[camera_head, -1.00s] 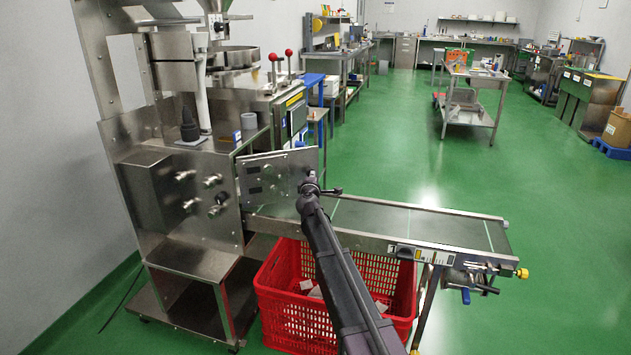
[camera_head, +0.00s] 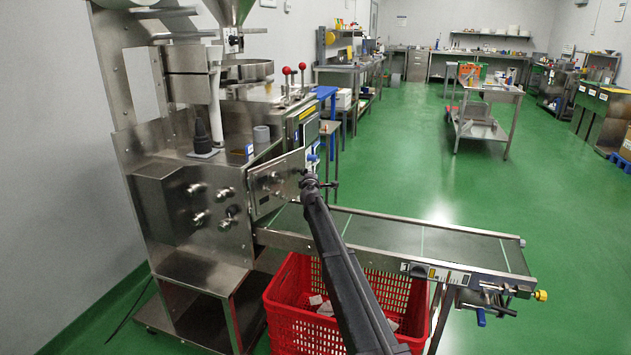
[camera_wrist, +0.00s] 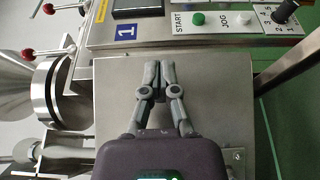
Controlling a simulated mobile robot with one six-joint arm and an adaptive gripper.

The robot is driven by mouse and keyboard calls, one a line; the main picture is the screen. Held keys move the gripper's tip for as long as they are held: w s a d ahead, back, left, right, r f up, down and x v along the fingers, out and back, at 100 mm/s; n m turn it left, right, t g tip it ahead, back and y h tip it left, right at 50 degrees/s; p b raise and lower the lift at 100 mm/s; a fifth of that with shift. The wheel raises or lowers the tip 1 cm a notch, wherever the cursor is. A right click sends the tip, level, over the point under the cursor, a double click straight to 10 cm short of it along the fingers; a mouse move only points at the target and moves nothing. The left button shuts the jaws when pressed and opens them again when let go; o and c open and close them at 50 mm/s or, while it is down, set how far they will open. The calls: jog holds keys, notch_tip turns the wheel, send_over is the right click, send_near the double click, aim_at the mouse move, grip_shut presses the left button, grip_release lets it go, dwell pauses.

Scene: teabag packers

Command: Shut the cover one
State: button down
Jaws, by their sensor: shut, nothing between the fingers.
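The cover (camera_head: 268,190) is a flat metal plate with small fittings on its face, at the right side of the steel packing machine (camera_head: 165,205). It stands out at an angle from the machine above the start of the conveyor. My gripper (camera_head: 308,180) is at the plate's free right edge; contact cannot be told in the head view. In the wrist view a broad bare metal plate, apparently the cover (camera_wrist: 208,110), lies beneath my gripper (camera_wrist: 158,66). The fingers are together and hold nothing.
The conveyor (camera_head: 420,238) runs to the right, with a red crate (camera_head: 285,315) holding small packets below it. A control panel (camera_wrist: 215,20) with buttons and a blue number 1 label is just beyond the fingertips. Red-knobbed levers (camera_head: 287,71) stand on the machine. Green floor is open at right.

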aim_at(292, 167)
jog(key=shift+w+a, duration=0.85)
jog(key=shift+a, duration=0.45)
jog(key=shift+w+a, duration=0.9)
jog(key=shift+a, duration=0.35)
jog(key=shift+w+a, duration=0.85)
jog(key=shift+a, duration=0.45)
jog(key=s+d, duration=0.3)
jog(key=d, duration=1)
jog(key=shift+s+d, duration=0.15)
jog(key=shift+d, duration=0.2)
jog(key=shift+d, duration=0.1)
